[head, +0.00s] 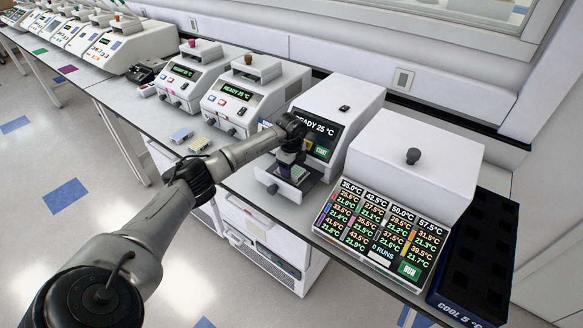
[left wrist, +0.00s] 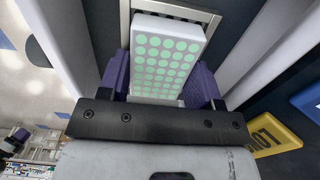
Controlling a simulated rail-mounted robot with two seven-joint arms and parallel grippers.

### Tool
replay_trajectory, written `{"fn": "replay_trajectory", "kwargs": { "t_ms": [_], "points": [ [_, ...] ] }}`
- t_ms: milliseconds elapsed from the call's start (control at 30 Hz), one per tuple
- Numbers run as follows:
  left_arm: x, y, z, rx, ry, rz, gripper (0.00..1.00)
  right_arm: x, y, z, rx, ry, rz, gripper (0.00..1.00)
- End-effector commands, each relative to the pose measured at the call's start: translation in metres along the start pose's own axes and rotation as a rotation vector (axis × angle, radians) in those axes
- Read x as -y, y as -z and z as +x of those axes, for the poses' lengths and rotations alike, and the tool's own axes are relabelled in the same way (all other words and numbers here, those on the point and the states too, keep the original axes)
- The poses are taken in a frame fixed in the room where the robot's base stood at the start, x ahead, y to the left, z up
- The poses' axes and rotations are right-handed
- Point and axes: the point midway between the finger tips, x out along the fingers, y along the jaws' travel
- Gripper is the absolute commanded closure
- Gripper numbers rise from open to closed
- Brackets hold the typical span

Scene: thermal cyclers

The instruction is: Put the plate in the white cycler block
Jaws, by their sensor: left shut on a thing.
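The plate (left wrist: 168,52) is white with rows of pale green wells. My left gripper (left wrist: 160,82) is shut on it, with a purple finger along each side. In the head view my left gripper (head: 292,160) points down over the open front drawer (head: 284,187) of a white cycler (head: 344,103) whose screen reads READY 25 °C. The plate shows small below the fingers (head: 297,173). In the left wrist view a grey slatted part (left wrist: 200,15) lies behind the plate's far end. I cannot tell whether the plate touches the block. My right gripper is not in view.
A white unit with a tilted temperature screen (head: 377,232) stands to the right, beside a dark cooling rack (head: 480,250). Two smaller cyclers (head: 238,95) stand to the left. A blue plate (head: 181,135) and a beige plate (head: 199,145) lie near the bench's front edge.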

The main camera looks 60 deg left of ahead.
Motion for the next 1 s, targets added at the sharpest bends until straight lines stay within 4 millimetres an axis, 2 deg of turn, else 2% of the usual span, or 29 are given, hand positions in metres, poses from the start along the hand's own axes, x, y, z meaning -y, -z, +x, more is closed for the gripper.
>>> {"fn": "replay_trajectory", "kwargs": {
  "t_ms": [267, 300, 533, 833, 1000],
  "points": [
    [0.000, 0.000, 0.004, 0.000, 0.000, 0.000, 0.65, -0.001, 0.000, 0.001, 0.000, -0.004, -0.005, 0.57],
    [0.000, 0.000, 0.003, 0.000, 0.000, 0.000, 0.38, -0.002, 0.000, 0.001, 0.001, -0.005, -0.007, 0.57],
    [0.000, 0.000, 0.003, 0.000, 0.000, 0.000, 0.16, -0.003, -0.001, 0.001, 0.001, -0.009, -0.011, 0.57],
    [0.000, 0.000, -0.001, 0.000, 0.001, 0.000, 0.16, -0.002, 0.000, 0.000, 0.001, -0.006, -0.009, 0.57],
    [0.001, 0.000, -0.022, 0.000, 0.004, 0.000, 0.16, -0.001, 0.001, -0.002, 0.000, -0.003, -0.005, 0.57]
  ]
}}
